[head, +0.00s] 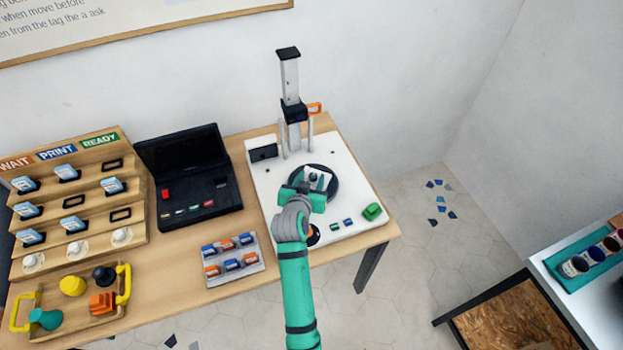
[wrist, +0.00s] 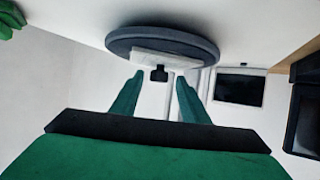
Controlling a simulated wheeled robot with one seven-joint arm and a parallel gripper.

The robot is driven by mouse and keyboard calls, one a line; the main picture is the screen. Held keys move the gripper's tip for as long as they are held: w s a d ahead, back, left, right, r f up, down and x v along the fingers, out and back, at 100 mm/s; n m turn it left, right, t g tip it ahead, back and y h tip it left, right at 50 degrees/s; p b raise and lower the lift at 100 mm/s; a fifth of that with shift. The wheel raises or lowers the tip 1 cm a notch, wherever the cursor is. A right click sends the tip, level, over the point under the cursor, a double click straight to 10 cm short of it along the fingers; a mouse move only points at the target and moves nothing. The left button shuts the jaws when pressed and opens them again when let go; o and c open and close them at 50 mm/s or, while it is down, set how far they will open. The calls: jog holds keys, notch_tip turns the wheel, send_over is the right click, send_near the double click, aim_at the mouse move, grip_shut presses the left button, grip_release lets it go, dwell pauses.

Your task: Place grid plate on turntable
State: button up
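The turntable (head: 331,188) is a dark round disc on a white machine base; it also shows in the wrist view (wrist: 202,42). A whitish flat piece, which looks like the grid plate (wrist: 182,62), lies against the disc in the wrist view, with a small black tab (wrist: 159,74) standing out from it. In the head view my gripper mostly covers it. My gripper (head: 316,178) is over the turntable. In the wrist view its two teal fingers (wrist: 159,82) are apart, one on each side of the tab, with gaps showing. The plate's grid cannot be made out.
A black open case (head: 190,175), a cartridge tray (head: 233,261), a stepped rack (head: 130,160) and a wooden tray (head: 80,318) stand left.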

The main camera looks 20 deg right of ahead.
jog(key=shift+d, duration=0.1)
jog(key=shift+r, duration=0.2)
jog(key=v, duration=1.2)
jog(key=s+a+f+n, duration=0.1)
jog(key=s+f, duration=0.1)
jog(key=s+a+f+n+t+y, duration=0.1)
jog(key=s+f, duration=0.1)
jog(key=s, duration=0.1)
jog(key=s+a+f+n+y, duration=0.1)
jog(key=s+a+f, duration=0.1)
jog(key=shift+s+a+f, duration=0.1)
jog(key=shift+s+f, duration=0.1)
jog(key=s+a+f+n+t+y, duration=0.1)
jog(key=s+a, duration=0.1)
jog(key=s, duration=0.3)
jog(key=s+a+f+n+y, duration=0.1)
jog(key=s+a+f+y, duration=0.15)
jog(key=s, duration=0.25)
jog(key=s+a+r+t, duration=0.1)
jog(key=s+a+r, duration=0.1)
jog(key=s, duration=0.7)
jog(key=s+a+r+n+t+y, duration=0.1)
jog(key=s+a+r, duration=0.1)
jog(key=s+r, duration=0.3)
jog(key=s, duration=0.3)
jog(key=shift+s+a, duration=0.35)
jog(key=shift+s, duration=0.05)
